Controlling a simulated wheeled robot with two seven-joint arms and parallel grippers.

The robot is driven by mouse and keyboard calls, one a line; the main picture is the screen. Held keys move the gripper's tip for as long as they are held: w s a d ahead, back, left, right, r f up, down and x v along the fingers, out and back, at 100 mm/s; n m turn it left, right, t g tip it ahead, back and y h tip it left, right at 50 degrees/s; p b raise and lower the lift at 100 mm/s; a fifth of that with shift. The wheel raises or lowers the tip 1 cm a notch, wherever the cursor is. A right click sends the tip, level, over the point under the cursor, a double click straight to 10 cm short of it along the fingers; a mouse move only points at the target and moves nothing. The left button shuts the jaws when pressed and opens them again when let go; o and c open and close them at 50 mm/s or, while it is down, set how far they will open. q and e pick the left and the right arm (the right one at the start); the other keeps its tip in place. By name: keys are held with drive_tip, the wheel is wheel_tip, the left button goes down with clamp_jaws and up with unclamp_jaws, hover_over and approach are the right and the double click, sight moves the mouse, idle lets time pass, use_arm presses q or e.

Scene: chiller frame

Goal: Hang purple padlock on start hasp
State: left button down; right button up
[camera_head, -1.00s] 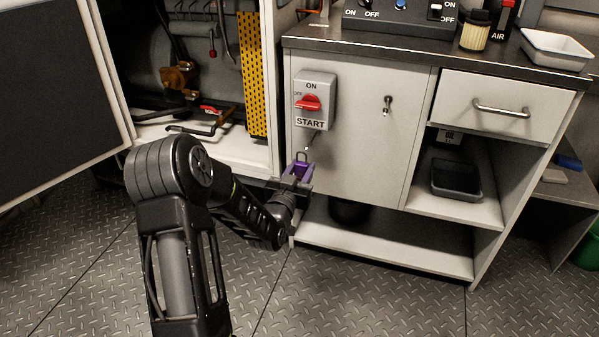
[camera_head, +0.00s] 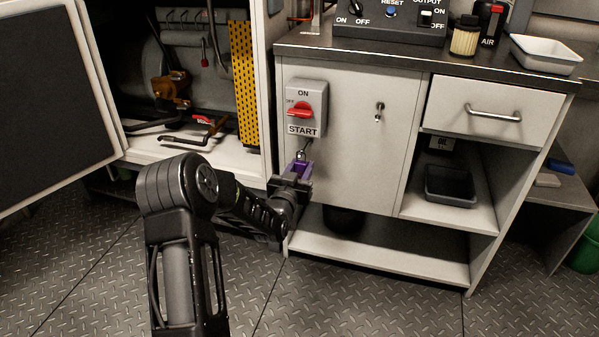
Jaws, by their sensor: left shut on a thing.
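The purple padlock (camera_head: 301,170) is upright, with its shackle at the top. My left gripper (camera_head: 296,179) is shut on its body. The padlock is just below the START switch box (camera_head: 306,108), which has a red handle. The small metal start hasp (camera_head: 305,146) hangs under the box. The shackle top overlaps the hasp's lower end in the picture; I cannot tell whether it is threaded through or only in front. My right gripper is not in view.
The cabinet door (camera_head: 350,135) with a key lock (camera_head: 380,111) is behind the padlock. An open tool cabinet (camera_head: 200,150) is at the left. A lower shelf (camera_head: 385,250) lies below, and a worktop with a control box (camera_head: 390,45) is above.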

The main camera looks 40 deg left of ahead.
use_arm(q)
drive_tip(key=shift+w+f+b, duration=0.15)
drive_tip(key=shift+b, duration=0.2)
idle(0.5)
drive_tip(key=c, duration=0.9)
unclamp_jaws()
drive_tip(key=p+v, duration=0.2)
drive_tip(key=v, duration=0.4)
drive_tip(key=shift+s+d, duration=0.1)
drive_tip(key=shift+s, duration=0.25)
drive_tip(key=shift+s+d, duration=0.15)
drive_tip(key=shift+s, duration=0.35)
